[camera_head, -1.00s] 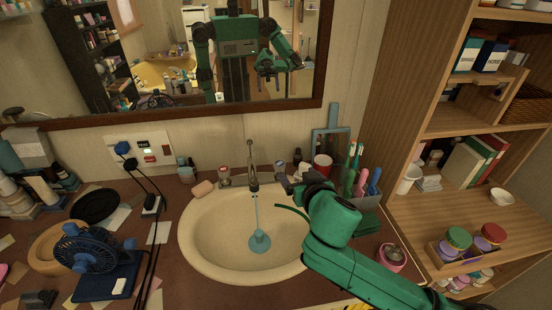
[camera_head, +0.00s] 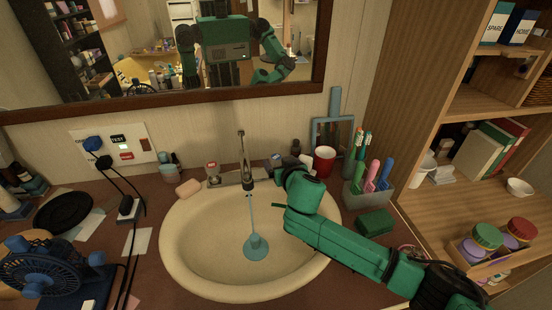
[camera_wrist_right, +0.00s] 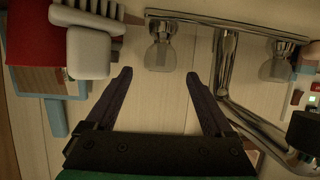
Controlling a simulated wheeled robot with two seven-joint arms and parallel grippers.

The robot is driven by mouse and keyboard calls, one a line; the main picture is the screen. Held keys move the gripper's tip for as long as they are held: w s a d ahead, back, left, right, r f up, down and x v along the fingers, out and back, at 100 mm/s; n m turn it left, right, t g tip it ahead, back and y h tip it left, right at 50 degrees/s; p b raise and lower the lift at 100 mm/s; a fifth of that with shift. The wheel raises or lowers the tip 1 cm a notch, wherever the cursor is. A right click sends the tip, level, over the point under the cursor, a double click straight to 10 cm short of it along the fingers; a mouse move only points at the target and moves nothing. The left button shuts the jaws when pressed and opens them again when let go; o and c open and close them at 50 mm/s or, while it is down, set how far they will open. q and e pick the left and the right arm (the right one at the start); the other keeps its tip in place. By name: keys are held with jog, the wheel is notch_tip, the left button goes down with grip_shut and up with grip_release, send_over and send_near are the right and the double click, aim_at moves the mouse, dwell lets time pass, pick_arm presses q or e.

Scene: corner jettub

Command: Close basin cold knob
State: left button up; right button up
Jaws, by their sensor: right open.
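The basin (camera_head: 180,245) is a cream oval sink with a chrome faucet (camera_head: 243,160) at its back. A blue-tinted water stream (camera_head: 251,215) runs from the spout to a pool at the drain. The right knob (camera_head: 277,160) has a bluish top; the left knob (camera_head: 212,172) has a red mark. My right gripper (camera_wrist_right: 158,78) is open. In the right wrist view the right knob (camera_wrist_right: 160,52) lies just beyond and between the fingertips, with no contact visible. In the head view my right wrist hides most of the fingers. My left gripper is not in view.
A red cup (camera_head: 324,160) and a toothbrush holder (camera_head: 367,195) stand right of the knob. Pink soap (camera_head: 188,188) lies left of the faucet. A blue fan (camera_head: 50,270) and cables are at the left. A wooden shelf (camera_head: 450,200) stands right; a mirror hangs behind.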

aim_at(277, 159)
jog(key=x, duration=0.5)
